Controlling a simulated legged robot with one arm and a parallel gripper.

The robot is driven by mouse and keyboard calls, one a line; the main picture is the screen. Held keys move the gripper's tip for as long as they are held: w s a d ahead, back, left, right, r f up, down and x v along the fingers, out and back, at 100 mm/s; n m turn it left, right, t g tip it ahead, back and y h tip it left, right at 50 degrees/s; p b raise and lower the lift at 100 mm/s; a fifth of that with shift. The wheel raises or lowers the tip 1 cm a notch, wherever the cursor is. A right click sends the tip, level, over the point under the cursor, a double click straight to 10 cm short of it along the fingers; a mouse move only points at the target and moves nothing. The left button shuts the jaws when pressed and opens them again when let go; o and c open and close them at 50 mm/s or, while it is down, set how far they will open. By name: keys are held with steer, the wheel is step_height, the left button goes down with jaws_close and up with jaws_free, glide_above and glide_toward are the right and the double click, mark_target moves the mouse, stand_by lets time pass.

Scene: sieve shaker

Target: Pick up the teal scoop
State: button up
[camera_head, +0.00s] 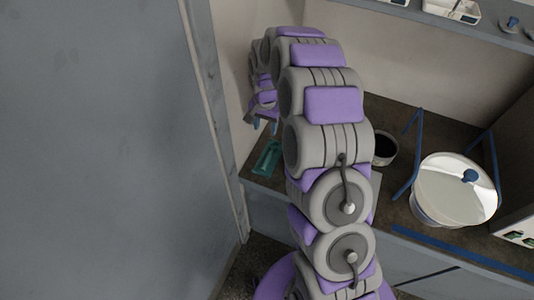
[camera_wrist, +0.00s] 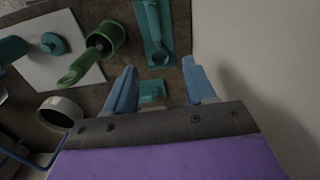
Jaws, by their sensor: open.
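In the wrist view, a short, boxy teal piece (camera_wrist: 152,90) shows between my fingers, partly hidden by my gripper. Above it in that view lies a longer, flat teal piece (camera_wrist: 142,32) with a handle-like bar along it. I cannot tell which is the scoop, or whether they are joined. In the head view, a teal piece (camera_head: 267,157) lies near the counter's left end. My gripper (camera_head: 264,124) is above the counter beside the left wall, blue fingers pointing down. It is open (camera_wrist: 160,66), and I see nothing gripped.
A green cup-like thing with a handle (camera_wrist: 110,37) and a white board (camera_wrist: 62,62) are left of the fingers in the wrist view. A small bowl (camera_wrist: 60,112) stands lower left. The wall (camera_wrist: 250,60) is close on the right. A lidded white pot (camera_head: 455,190) stands between blue rails.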

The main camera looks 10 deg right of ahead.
steer(key=d, duration=0.1)
steer(key=b, duration=0.2)
glide_above(269, 154)
steer(key=f, duration=0.8)
steer(key=a+f, duration=0.1)
steer(key=f, duration=0.3)
steer(key=shift+f, duration=0.15)
steer(key=shift+d+f, duration=0.4)
steer(key=f, duration=0.4)
steer(key=shift+w+d+f+b, duration=0.1)
steer(key=shift+d+f+b, duration=0.1)
steer(key=shift+d+b, duration=0.15)
steer(key=shift+a+f, duration=0.15)
steer(key=shift+f, duration=0.05)
steer(key=shift+a, duration=0.15)
steer(key=shift+c, duration=0.5)
steer(key=shift+d, duration=0.25)
steer(key=c, duration=0.5)
steer(key=shift+a, duration=0.1)
jaws_close()
